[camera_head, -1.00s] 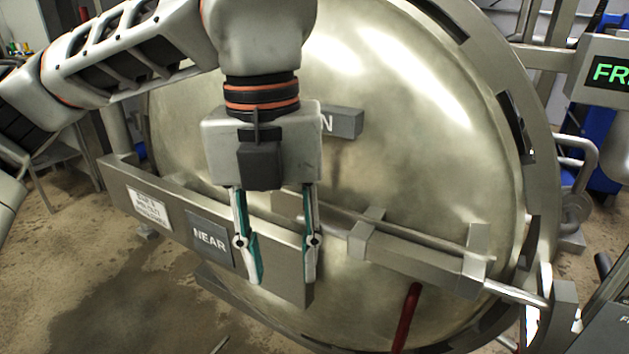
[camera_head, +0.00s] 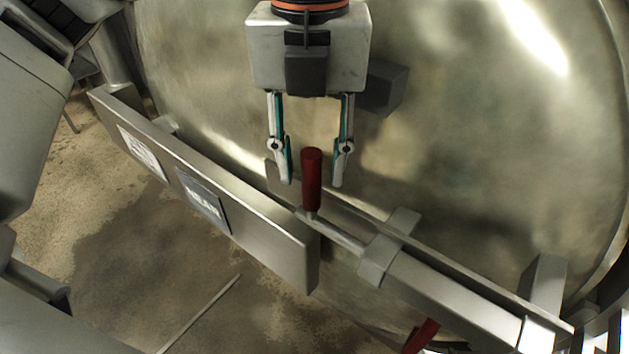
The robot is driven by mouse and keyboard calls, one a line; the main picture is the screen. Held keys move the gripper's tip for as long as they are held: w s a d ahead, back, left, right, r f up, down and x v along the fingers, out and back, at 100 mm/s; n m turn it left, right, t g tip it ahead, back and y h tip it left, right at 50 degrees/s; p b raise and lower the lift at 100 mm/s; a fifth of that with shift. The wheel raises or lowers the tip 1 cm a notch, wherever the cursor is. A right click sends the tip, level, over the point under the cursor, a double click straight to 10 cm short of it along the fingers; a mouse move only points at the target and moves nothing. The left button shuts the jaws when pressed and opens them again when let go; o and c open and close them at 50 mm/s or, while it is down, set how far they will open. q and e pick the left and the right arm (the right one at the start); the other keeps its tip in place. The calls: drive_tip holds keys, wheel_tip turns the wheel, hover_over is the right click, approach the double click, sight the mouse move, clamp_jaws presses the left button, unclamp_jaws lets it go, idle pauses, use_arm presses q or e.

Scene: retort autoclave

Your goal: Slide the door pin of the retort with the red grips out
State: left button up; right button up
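The retort's round metal door (camera_head: 480,150) fills most of the head view. The door pin (camera_head: 338,236) is a metal rod running through a bracket (camera_head: 388,250) on the door. A red grip (camera_head: 312,180) stands up from the pin's left end. My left gripper (camera_head: 313,180) is open, its fingers pointing down, with the red grip showing between the two fingertips. I cannot tell whether the fingers touch the grip. A second red grip (camera_head: 422,335) shows lower down, partly cut off by the frame.
A dark block (camera_head: 386,90) juts from the door behind my gripper. The floor at lower left is wet.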

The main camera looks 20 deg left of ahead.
sight(312, 192)
use_arm(q)
wheel_tip(312, 192, down, 4)
drive_tip(key=shift+f, duration=0.7)
use_arm(e)
drive_tip(key=shift+w+r, duration=0.4)
drive_tip(key=shift+r, duration=0.1)
